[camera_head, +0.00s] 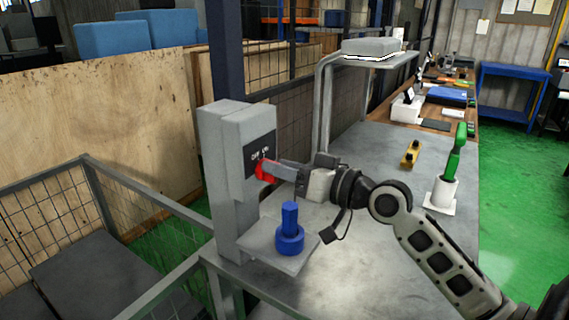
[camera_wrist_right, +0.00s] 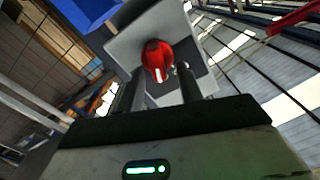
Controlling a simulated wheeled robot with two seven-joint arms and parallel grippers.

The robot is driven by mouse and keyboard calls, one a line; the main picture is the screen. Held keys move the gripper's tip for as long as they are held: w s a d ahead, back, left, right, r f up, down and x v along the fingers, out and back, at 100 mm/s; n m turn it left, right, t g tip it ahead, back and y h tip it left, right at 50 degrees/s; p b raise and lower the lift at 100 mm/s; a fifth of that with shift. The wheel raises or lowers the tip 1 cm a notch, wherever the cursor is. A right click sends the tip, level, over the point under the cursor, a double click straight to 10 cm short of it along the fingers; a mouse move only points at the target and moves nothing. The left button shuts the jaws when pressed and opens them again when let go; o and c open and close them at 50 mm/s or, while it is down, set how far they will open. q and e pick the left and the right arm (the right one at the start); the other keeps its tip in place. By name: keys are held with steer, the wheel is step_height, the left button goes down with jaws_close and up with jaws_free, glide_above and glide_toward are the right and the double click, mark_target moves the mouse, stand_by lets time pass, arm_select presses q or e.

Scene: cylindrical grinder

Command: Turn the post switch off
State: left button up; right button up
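The post switch is a red rotary knob (camera_head: 262,169) on the front of a grey box-like post (camera_head: 232,160). Small white lettering that looks like OFF and ON sits just above the knob. The knob also shows in the right wrist view (camera_wrist_right: 157,58), with a white mark on its lower edge. My right gripper (camera_head: 272,171) is at the knob, and its fingers partly cover it in the head view. In the wrist view its two fingers (camera_wrist_right: 160,82) stand apart, one toward each side of the knob. I cannot tell whether they touch it. My left gripper is not in view.
A blue cylindrical piece (camera_head: 289,236) stands on a grey plate below my right gripper. A green-handled tool in a white holder (camera_head: 443,185) and a yellow block (camera_head: 410,154) are on the grey table (camera_head: 370,220). A metal railing (camera_head: 150,203) runs at the left.

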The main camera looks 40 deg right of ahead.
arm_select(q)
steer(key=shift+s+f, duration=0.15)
arm_select(e)
jaws_close()
